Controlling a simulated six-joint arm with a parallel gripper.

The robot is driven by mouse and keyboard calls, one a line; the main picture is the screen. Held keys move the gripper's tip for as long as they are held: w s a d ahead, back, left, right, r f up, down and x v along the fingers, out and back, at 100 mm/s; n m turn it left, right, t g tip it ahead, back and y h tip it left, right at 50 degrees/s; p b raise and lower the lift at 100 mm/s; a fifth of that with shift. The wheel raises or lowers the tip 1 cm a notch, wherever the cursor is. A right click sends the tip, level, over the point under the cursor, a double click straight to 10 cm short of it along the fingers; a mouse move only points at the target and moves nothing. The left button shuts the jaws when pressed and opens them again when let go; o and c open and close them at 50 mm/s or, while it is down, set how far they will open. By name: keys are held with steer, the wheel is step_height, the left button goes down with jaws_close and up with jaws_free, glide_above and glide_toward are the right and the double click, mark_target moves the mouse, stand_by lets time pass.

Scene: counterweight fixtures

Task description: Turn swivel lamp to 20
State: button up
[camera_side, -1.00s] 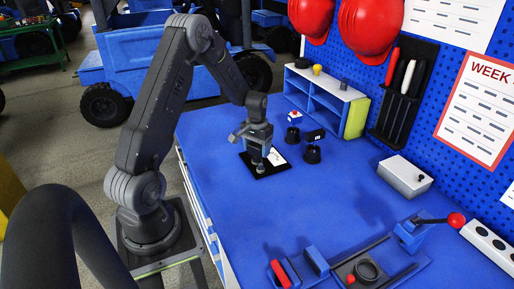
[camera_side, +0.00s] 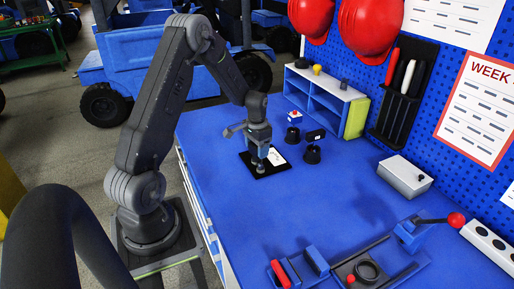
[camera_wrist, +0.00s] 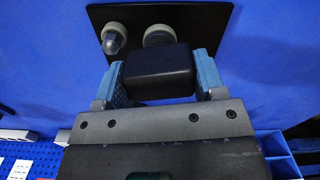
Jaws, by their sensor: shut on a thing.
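The swivel lamp stands on a black base plate (camera_side: 284,165) on the blue bench. In the wrist view, a black block (camera_wrist: 158,72), which looks like the lamp head, sits between my blue fingers. My gripper (camera_wrist: 160,75) is shut on it from both sides. Beyond it, the plate (camera_wrist: 190,14) carries a grey dome-tipped round post (camera_wrist: 114,38) and a second round, pale-rimmed part (camera_wrist: 158,35). In the side view, my gripper (camera_side: 261,165) points down over the plate and hides most of the lamp.
A blue shelf (camera_side: 326,97) is at the back. A grey box (camera_side: 405,175) and a red-knobbed lever (camera_side: 455,220) are at right. The middle bench is clear.

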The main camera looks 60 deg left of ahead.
steer(key=o, duration=0.9)
steer(key=shift+r, duration=0.1)
steer(key=shift+r, duration=6.85)
